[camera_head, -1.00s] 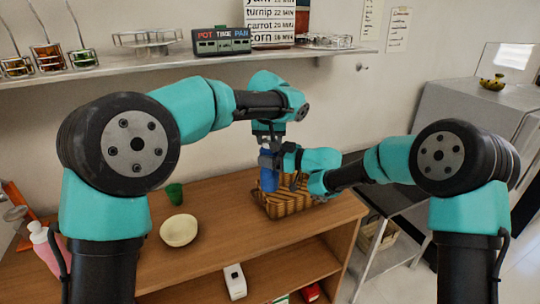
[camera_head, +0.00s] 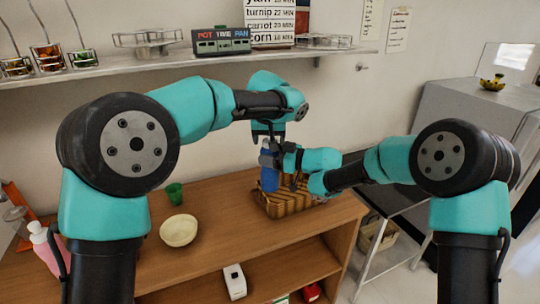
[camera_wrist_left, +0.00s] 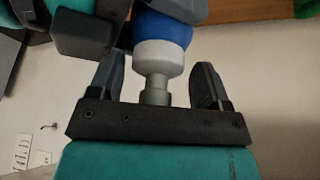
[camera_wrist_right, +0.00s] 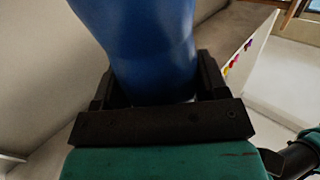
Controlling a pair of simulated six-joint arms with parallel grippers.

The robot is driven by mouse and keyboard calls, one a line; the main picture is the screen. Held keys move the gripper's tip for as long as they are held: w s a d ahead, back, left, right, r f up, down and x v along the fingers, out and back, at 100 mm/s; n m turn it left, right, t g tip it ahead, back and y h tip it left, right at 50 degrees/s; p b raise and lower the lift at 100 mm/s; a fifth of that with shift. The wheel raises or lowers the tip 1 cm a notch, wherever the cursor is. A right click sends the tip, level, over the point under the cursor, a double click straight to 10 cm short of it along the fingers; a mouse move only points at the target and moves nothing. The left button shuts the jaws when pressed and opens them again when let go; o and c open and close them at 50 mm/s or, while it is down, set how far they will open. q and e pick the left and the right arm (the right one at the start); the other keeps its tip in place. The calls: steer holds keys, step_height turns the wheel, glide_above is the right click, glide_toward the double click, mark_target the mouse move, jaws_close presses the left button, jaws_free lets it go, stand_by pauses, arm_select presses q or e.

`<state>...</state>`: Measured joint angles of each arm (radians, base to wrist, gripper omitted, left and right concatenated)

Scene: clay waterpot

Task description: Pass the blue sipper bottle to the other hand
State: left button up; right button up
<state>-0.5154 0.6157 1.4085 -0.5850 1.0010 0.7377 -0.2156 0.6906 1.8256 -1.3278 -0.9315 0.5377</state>
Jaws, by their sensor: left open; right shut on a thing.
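The blue sipper bottle (camera_head: 269,179) is held upright above the wicker basket in the head view. My right gripper (camera_head: 272,160) is shut on it, coming in from the right; in the right wrist view the bottle's blue body (camera_wrist_right: 145,45) fills the space between the fingers. My left gripper (camera_head: 268,133) is above the bottle, pointing down. In the left wrist view my left gripper's fingers (camera_wrist_left: 160,85) are open, one on each side of the bottle's grey cap and spout (camera_wrist_left: 157,65), with gaps on both sides.
The wicker basket (camera_head: 292,204) stands on the wooden counter (camera_head: 225,220) below the bottle. A green cup (camera_head: 174,193) and a cream bowl (camera_head: 179,230) stand to its left. A pink bottle (camera_head: 45,245) is at the far left. A wall shelf (camera_head: 180,68) runs behind the arms.

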arm_select(q)
steer(key=shift+d, duration=0.2)
arm_select(e)
steer(key=shift+a, duration=0.1)
arm_select(q)
steer(key=v, duration=1.2)
steer(key=shift+a, duration=0.15)
